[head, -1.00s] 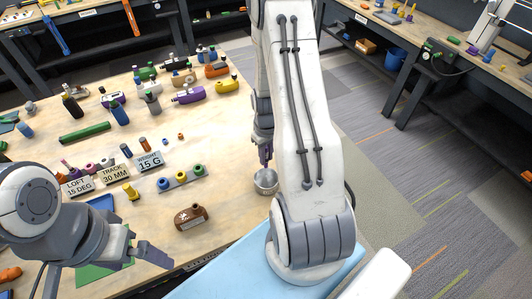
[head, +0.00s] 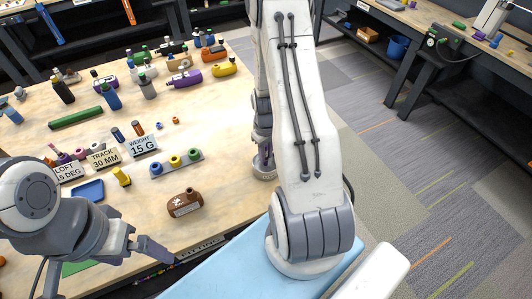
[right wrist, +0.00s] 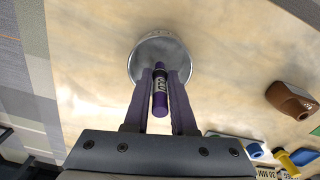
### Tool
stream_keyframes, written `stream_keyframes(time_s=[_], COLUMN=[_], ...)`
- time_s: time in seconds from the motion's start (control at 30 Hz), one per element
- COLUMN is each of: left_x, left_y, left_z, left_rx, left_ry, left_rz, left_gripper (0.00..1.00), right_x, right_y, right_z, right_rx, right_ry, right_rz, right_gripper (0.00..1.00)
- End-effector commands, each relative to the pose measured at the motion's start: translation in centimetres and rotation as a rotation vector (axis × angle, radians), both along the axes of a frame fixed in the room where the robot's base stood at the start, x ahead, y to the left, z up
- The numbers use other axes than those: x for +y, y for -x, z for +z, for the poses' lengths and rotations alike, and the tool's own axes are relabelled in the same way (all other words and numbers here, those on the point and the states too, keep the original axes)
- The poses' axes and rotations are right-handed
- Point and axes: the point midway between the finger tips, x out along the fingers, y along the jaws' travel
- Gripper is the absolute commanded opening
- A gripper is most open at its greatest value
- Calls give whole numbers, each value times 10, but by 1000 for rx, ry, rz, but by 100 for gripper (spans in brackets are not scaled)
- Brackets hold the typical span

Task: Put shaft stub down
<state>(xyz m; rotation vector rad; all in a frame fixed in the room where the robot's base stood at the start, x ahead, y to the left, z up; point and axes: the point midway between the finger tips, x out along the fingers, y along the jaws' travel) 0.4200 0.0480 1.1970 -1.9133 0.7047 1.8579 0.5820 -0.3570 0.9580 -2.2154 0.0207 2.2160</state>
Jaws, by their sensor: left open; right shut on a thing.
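The shaft stub (right wrist: 160,92) is a short purple rod with a dark, lettered band, seen in the right wrist view. My right gripper (right wrist: 160,85) is shut on it, one finger on each side. A round metal dish (right wrist: 160,50) lies just past the fingertips, with the stub's far end over it. In the head view my right gripper (head: 264,160) points down at the dish (head: 264,174), its tips at the rim. Whether the stub touches the dish floor I cannot tell. My left gripper (head: 160,252) is open and empty by the table's front edge.
A brown club head (head: 184,203) sits left of the dish. Behind it is a grey rack (head: 177,164) with blue, yellow and green rings. Sign cards, including a weight card (head: 143,146), stand further left. The wood between rack and dish is clear.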

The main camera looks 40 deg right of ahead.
Motion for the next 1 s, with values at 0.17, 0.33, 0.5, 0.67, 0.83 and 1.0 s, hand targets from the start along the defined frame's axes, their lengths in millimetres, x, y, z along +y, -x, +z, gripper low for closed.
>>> stream_keyframes(time_s=[0.17, 0.33, 0.5, 0.67, 0.83, 1.0], left_x=[0, 0, 0, 0, 0, 0], left_y=[0, 0, 0, 0, 0, 0], left_z=[0, 0, 0, 0, 1, 15], left_rx=[0, 0, 0, 0, 0, 0], left_ry=[0, 0, 0, 0, 0, 0], left_rz=[0, 0, 0, 0, 0, 0], left_gripper=[100, 100, 100, 100, 100, 100], right_x=[0, 0, 0, 0, 0, 0], right_y=[0, 0, 0, 0, 0, 0], right_z=[0, 0, 0, 0, 2, 18], right_rx=[0, 0, 0, 0, 0, -1], right_ry=[0, 0, 0, 0, 0, 0], right_rz=[0, 0, 0, 0, 0, 0], right_gripper=[58, 59, 59, 59, 59, 59])
